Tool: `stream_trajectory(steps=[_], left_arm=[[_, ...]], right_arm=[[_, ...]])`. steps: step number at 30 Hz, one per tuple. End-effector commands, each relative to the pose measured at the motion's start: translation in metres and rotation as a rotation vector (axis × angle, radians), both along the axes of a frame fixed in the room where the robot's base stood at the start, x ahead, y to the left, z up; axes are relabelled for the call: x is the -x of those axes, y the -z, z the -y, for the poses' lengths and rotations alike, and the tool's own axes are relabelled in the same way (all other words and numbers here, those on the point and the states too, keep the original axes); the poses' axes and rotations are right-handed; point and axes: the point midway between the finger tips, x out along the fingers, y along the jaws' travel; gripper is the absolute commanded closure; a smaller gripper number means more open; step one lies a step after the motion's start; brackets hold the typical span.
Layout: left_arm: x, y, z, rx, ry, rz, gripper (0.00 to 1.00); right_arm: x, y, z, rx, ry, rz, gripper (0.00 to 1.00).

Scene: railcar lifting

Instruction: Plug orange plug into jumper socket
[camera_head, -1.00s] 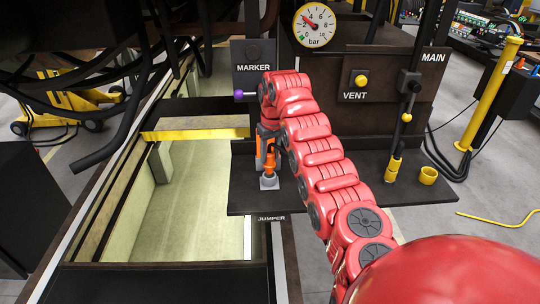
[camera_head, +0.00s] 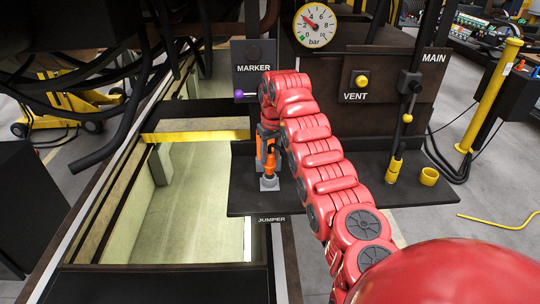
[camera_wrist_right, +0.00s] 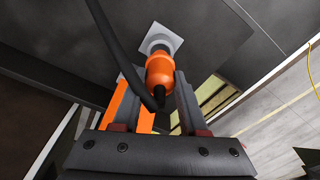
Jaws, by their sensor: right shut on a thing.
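The orange plug (camera_head: 270,161) stands roughly upright at the left part of the dark shelf, above the JUMPER label. Its lower end meets the grey jumper socket (camera_head: 269,183); I cannot tell how deep it sits. The plug also shows in the right wrist view (camera_wrist_right: 160,72), its nose at the socket's pale grey plate (camera_wrist_right: 160,38). A black cable runs from its near end. My right gripper (camera_head: 267,146) is shut on the plug from above, and its fingers partly hide it. My left gripper is not in view.
The dark shelf (camera_head: 400,188) carries a yellow ring (camera_head: 428,176) and a hanging yellow-tipped hose (camera_head: 393,168) at right. The MARKER panel with a purple knob (camera_head: 239,94) and the VENT button (camera_head: 362,80) stand behind. An open pit (camera_head: 195,205) lies left.

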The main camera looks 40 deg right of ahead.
Motion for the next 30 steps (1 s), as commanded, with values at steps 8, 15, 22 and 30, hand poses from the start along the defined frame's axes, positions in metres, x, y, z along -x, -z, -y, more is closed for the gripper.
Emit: stream_trajectory(steps=[8, 15, 22, 30], left_arm=[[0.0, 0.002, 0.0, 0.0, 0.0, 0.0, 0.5], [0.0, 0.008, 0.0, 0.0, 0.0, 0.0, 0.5], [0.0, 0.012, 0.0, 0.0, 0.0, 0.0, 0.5], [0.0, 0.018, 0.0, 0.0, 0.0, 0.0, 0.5]], right_arm=[[0.0, 0.002, 0.0, 0.0, 0.0, 0.0, 1.0], [0.0, 0.009, 0.0, 0.0, 0.0, 0.0, 1.0], [0.0, 0.015, 0.0, 0.0, 0.0, 0.0, 1.0], [0.0, 0.022, 0.0, 0.0, 0.0, 0.0, 1.0]])
